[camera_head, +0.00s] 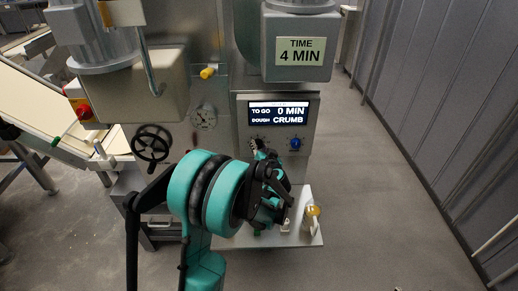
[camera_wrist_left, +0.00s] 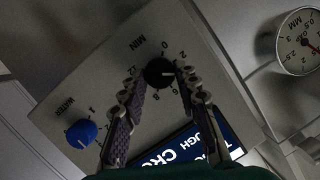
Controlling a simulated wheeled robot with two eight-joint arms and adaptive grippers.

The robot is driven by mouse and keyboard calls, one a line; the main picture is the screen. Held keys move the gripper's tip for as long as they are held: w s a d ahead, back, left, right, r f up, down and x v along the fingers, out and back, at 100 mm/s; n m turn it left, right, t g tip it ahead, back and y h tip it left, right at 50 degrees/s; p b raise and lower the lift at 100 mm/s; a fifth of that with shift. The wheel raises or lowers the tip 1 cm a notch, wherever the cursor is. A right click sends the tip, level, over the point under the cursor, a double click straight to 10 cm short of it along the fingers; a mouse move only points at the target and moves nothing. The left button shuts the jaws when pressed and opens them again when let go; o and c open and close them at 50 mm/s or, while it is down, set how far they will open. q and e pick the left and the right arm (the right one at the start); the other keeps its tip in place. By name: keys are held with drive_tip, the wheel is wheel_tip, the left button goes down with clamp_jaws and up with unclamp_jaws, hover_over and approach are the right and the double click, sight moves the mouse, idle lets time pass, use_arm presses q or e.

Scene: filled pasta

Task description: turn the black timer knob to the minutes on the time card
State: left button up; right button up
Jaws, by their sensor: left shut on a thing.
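The time card (camera_head: 300,51) reads "TIME 4 MIN" on the upper housing of the machine. The display (camera_head: 278,113) below it reads "TO GO 0 MIN" and "DOUGH CRUMB". The black timer knob (camera_wrist_left: 160,73) sits on the panel within a ring of minute numbers, under the word MIN. A pale mark shows on its face. My left gripper (camera_wrist_left: 158,80) is shut on the knob, one finger on each side. In the head view the gripper (camera_head: 258,150) covers most of the knob. My right gripper is not in view.
A blue water knob (camera_head: 296,143) is close to the right of my left gripper; it also shows in the left wrist view (camera_wrist_left: 81,132). A round gauge (camera_head: 203,117) and a black handwheel (camera_head: 151,143) are to the left. Open floor lies to the right.

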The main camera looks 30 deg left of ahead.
use_arm(q)
drive_tip(key=shift+m+y, duration=0.3)
drive_tip(key=shift+m, duration=0.1)
drive_tip(key=shift+f, duration=0.1)
idle(0.3)
drive_tip(key=o, duration=1.2)
drive_tip(key=shift+c, duration=0.2)
drive_tip(key=shift+d, duration=0.1)
drive_tip(key=v, duration=1.2)
